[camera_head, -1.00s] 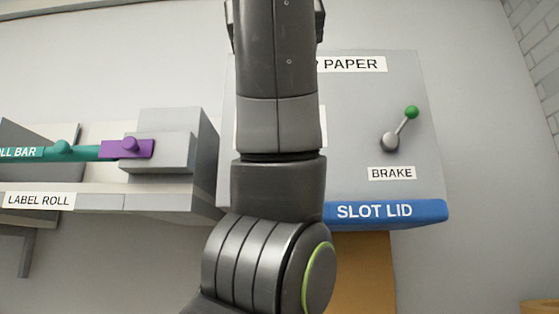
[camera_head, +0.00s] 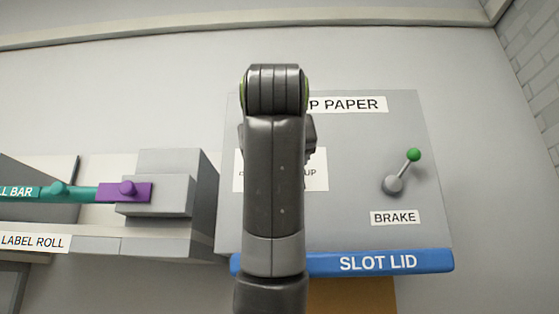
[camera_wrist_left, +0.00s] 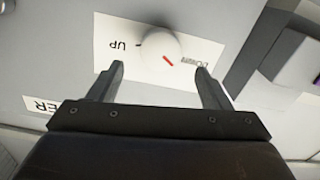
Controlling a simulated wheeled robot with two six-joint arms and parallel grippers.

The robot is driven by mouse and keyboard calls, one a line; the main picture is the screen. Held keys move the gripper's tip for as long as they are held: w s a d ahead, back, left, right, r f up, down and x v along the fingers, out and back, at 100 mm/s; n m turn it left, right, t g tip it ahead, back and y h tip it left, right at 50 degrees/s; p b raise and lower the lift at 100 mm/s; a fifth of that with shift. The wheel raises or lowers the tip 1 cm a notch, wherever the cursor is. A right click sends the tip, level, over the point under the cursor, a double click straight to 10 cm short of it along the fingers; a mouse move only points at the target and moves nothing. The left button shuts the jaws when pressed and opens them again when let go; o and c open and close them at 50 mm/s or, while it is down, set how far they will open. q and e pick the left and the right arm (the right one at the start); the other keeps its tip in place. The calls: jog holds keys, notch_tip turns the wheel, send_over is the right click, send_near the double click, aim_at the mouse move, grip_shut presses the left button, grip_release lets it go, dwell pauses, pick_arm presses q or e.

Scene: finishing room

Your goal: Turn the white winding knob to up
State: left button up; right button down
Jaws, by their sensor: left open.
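The white winding knob (camera_wrist_left: 158,55) sits on a white label plate (camera_wrist_left: 112,72) in the left wrist view, with a red mark pointing to the lower right. The word UP is upside down left of the knob; the word on its right is hard to read. My left gripper (camera_wrist_left: 160,70) is open, its fingertips apart on either side of the knob's near edge, not closed on it. In the head view my arm hides the knob and the gripper; parts of the label plate (camera_head: 318,176) show beside the arm. My right gripper is not in view.
The grey panel (camera_head: 350,150) carries a brake lever (camera_head: 394,183) with a green tip at the right and a blue slot lid (camera_head: 376,262) below. At the left are a teal roll bar (camera_head: 80,193) and a purple block (camera_head: 124,192) against a grey housing (camera_head: 166,165).

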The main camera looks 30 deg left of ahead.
pick_arm(q)
jog(key=p+x, duration=0.1)
jog(key=x, duration=0.4)
jog(key=shift+w+a+p, duration=0.2)
jog(key=shift+w+p, duration=0.1)
jog(key=shift+w, duration=0.05)
jog(key=shift+c, duration=0.4)
jog(key=c, duration=0.9)
